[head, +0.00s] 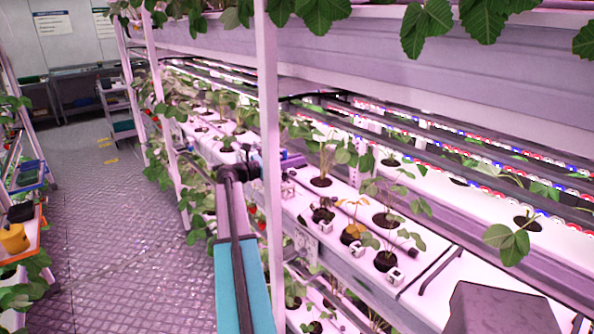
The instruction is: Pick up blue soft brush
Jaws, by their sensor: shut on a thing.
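My arm rises from the bottom of the head view, with a teal-sided link, and bends right at its elbow toward the rack. Its far end passes behind a white rack post. My gripper (290,163) shows only in small part just right of that post, among the plants above the white growing tray. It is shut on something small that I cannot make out. I cannot pick out the blue soft brush for certain; bluish parts near the post are too small and too covered to tell apart.
The white post (269,150) stands close against my arm. Growing trays (345,195) with several strawberry plants line the right side. A grey box top (505,310) is at the lower right. A left rack holds a yellow cup (14,239) and a blue tray (27,176). The aisle floor (115,230) is clear.

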